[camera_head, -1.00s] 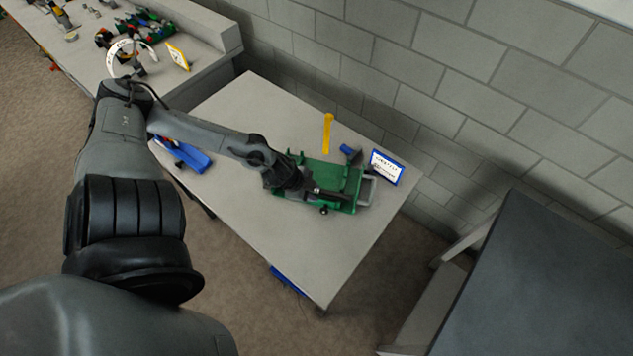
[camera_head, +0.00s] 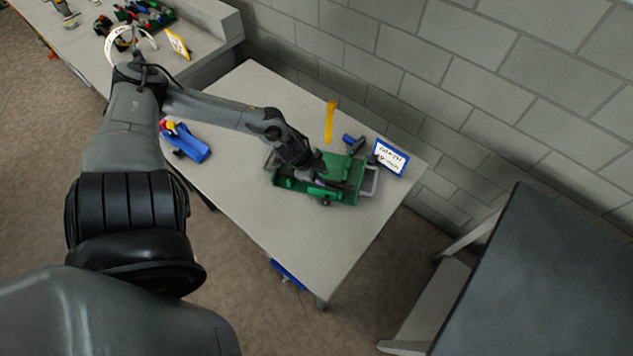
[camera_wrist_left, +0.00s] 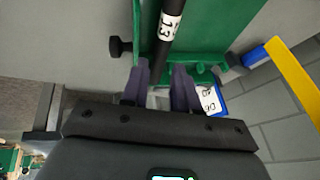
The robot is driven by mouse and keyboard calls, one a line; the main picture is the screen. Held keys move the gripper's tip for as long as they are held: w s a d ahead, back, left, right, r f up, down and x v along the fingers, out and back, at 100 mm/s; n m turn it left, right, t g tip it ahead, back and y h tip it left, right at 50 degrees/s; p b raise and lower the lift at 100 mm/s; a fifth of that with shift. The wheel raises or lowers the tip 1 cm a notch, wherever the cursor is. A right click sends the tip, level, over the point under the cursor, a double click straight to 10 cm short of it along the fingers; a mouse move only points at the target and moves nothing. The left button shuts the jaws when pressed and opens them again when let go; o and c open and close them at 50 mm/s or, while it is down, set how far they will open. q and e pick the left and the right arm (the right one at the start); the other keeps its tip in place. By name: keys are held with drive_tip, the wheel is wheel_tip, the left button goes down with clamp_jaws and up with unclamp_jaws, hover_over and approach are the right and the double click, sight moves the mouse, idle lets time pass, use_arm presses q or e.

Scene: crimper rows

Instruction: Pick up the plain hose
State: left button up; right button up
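A black hose (camera_wrist_left: 168,40) with a white label marked 13 shows in the left wrist view, lying along the green fixture (camera_wrist_left: 215,25). Its near end is between or just beyond my left fingertips. My left gripper (camera_wrist_left: 158,80) has its two dark fingers apart, one on each side of the hose's line; I see no clear contact. In the head view my left gripper (camera_head: 322,182) is low over the green fixture (camera_head: 345,196) on the light table, and the hose is hard to make out there. My right gripper is not in view.
A yellow upright piece (camera_head: 330,120), a blue-handled tool (camera_head: 353,143) and a blue-framed sign (camera_head: 390,157) stand behind the fixture. A blue object (camera_head: 190,147) lies at the table's left edge. The front of the table (camera_head: 295,240) is clear.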

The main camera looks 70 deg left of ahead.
sight(328, 182)
use_arm(q)
drive_tip(key=b+x, duration=0.2)
drive_tip(key=x, duration=0.1)
drive_tip(key=shift+a+f, duration=0.25)
drive_tip(key=shift+b+x, duration=0.45)
drive_tip(key=shift+x, duration=0.45)
drive_tip(key=shift+d, duration=0.1)
clamp_jaws()
